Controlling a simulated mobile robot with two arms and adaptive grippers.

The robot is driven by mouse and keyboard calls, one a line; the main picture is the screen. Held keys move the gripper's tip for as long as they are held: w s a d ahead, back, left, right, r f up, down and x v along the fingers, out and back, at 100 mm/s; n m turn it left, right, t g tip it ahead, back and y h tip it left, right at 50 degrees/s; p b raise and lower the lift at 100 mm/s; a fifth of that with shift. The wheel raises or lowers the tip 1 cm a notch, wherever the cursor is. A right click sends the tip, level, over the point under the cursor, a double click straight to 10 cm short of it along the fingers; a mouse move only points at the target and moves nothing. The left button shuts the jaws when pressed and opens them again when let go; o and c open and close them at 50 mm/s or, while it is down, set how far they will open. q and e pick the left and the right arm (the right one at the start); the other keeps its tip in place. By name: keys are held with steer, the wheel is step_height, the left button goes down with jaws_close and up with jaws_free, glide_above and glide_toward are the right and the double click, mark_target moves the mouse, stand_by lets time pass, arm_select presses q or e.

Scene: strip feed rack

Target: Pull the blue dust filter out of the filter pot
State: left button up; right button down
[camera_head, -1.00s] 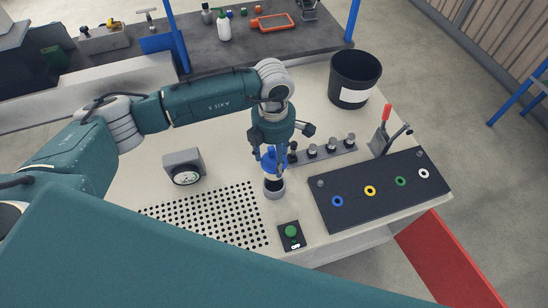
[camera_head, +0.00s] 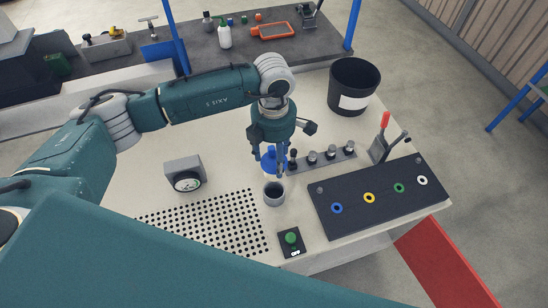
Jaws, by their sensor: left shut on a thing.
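The blue dust filter (camera_head: 268,161) is held in my left gripper (camera_head: 275,164), which is shut on it above the bench. The filter pot (camera_head: 274,194) is a small grey cup standing below, and its dark open mouth shows. The filter appears to be above and just behind the rim, apart from the pot. The gripper fingers hide part of the filter. My right gripper is not in view.
A gauge box (camera_head: 185,173) and a perforated area (camera_head: 205,222) lie left of the pot. A green button box (camera_head: 291,241) stands in front. A rack with several knobs (camera_head: 325,158), a dark panel with coloured rings (camera_head: 383,195) and a black bin (camera_head: 354,86) are to the right.

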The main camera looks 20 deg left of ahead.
mark_target(273, 163)
arm_select(q)
steer(key=shift+r+p, duration=0.4)
steer(key=shift+r, duration=1.15)
